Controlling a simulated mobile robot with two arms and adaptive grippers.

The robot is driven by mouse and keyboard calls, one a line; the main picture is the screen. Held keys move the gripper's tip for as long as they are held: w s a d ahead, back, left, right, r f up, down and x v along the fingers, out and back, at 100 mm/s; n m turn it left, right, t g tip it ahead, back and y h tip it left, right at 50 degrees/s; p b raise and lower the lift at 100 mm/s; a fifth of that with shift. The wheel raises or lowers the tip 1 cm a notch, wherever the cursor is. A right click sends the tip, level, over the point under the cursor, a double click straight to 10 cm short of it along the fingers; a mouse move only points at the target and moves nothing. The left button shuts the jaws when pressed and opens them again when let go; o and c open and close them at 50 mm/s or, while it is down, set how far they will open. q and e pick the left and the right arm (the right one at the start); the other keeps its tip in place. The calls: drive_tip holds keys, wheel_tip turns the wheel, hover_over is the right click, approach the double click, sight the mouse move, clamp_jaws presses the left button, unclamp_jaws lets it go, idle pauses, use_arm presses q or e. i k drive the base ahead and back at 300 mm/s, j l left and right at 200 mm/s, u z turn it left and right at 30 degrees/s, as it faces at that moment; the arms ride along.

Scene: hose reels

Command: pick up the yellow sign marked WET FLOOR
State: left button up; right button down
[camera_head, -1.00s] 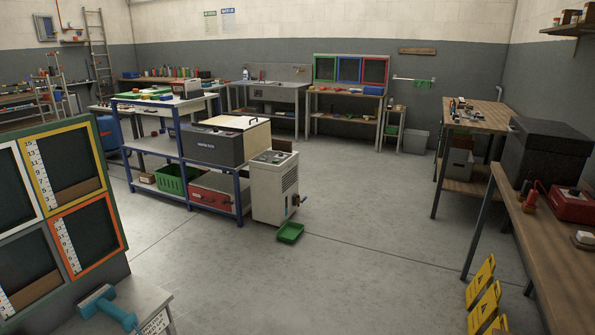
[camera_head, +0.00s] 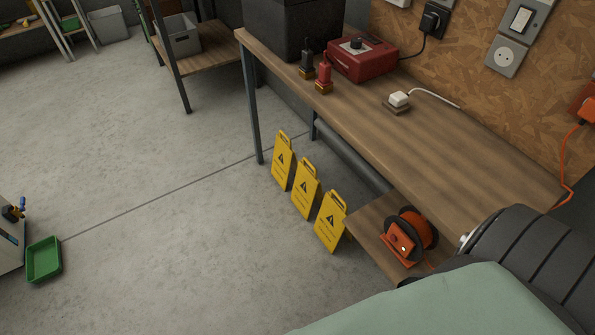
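Three yellow signs stand in a slanting row on the floor beside the wooden workbench: a far one (camera_head: 282,161), a middle one (camera_head: 305,190) and a near one (camera_head: 330,222). Each has a handle at the top, a dark warning triangle and small lettering below. The lettering is too small to read, so I cannot tell which is marked WET FLOOR. Neither of my grippers is in view.
The workbench (camera_head: 440,150) carries a red device (camera_head: 361,59) and a black box (camera_head: 293,25). An orange cable reel (camera_head: 405,240) sits on its low shelf (camera_head: 372,224). A green tray (camera_head: 44,260) lies on the floor at left. The floor left of the signs is clear.

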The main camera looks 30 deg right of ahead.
sight(328, 226)
drive_tip(key=i+u, duration=0.2)
drive_tip(key=i, duration=0.35)
drive_tip(key=i+u, duration=0.15)
drive_tip(key=i, duration=0.35)
drive_tip(key=i+u, duration=0.2)
drive_tip(key=i, duration=0.35)
drive_tip(key=i+l+u, duration=0.15)
drive_tip(key=i, duration=0.35)
drive_tip(key=i+z, duration=0.4)
drive_tip(key=i+j+z, duration=0.15)
drive_tip(key=z, duration=0.3)
drive_tip(key=i+j+z, duration=0.2)
drive_tip(key=z, duration=2.7)
drive_tip(key=j, duration=0.1)
